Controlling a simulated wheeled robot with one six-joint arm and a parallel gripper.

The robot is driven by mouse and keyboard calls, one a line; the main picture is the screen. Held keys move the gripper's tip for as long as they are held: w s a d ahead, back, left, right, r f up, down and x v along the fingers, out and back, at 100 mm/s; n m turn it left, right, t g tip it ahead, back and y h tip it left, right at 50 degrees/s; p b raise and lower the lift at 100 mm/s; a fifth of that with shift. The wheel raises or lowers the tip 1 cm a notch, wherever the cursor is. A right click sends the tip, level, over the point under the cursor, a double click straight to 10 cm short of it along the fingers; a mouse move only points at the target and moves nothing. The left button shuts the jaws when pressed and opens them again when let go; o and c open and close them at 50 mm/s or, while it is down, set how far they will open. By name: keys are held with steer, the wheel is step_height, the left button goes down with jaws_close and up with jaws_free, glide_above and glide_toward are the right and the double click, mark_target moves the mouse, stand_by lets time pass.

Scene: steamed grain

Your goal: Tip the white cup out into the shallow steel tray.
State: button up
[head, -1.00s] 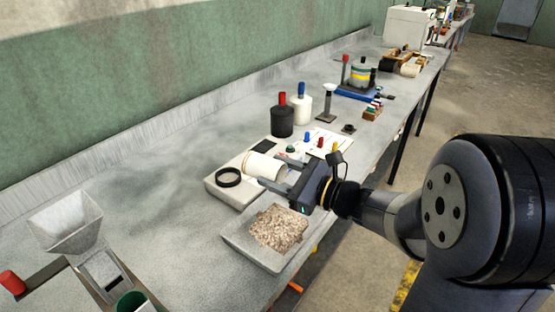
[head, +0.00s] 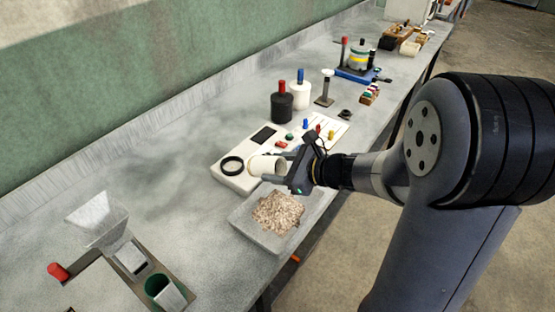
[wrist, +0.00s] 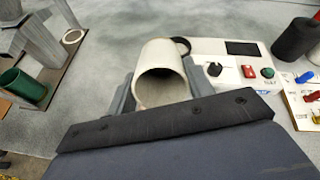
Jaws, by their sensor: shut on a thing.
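The white cup (head: 259,165) is held on its side by my gripper (head: 275,166), above the far edge of the shallow steel tray (head: 252,230). In the wrist view the cup (wrist: 158,55) sits between my two fingers, its open mouth facing the camera. Its inside looks pale, with no heap of grain visible; the lower part of the mouth is hidden by my gripper's dark bar. A pile of pale brown grain (head: 278,212) lies in the tray. The tray is not seen in the wrist view.
A white device (head: 232,180) with a black ring (head: 232,165) and knobs stands just behind the cup. Black (head: 282,106) and white (head: 300,95) bottles are farther back. A hopper stand (head: 100,220) with a green cup is at the left. Bench is clear between.

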steer(key=shift+r+g+h+p, duration=0.35)
steer(key=shift+g+h+p, duration=0.35)
steer(key=shift+p, duration=1.9)
steer(key=shift+r+g+h+p, duration=0.4)
steer(key=shift+h+p, duration=0.6)
steer(key=shift+p, duration=1.6)
steer(key=shift+a+f+b, duration=0.1)
steer(key=shift+f+b, duration=0.25)
steer(key=shift+b, duration=0.05)
steer(key=shift+r+g+h, duration=0.1)
steer(key=shift+g+h, duration=0.4)
steer(key=shift+h, duration=0.3)
steer(key=shift+r+g+h, duration=0.1)
steer(key=shift+g+h, duration=0.2)
steer(key=shift+h, duration=0.2)
steer(key=g+h, duration=0.1)
steer(key=h, duration=0.1)
steer(key=g+h, duration=0.1)
steer(key=shift+r+h, duration=0.3)
steer(key=shift+h, duration=0.1)
steer(key=shift+r+g+h, duration=0.1)
steer(key=shift+g+h, duration=0.5)
steer(key=shift+h, duration=0.1)
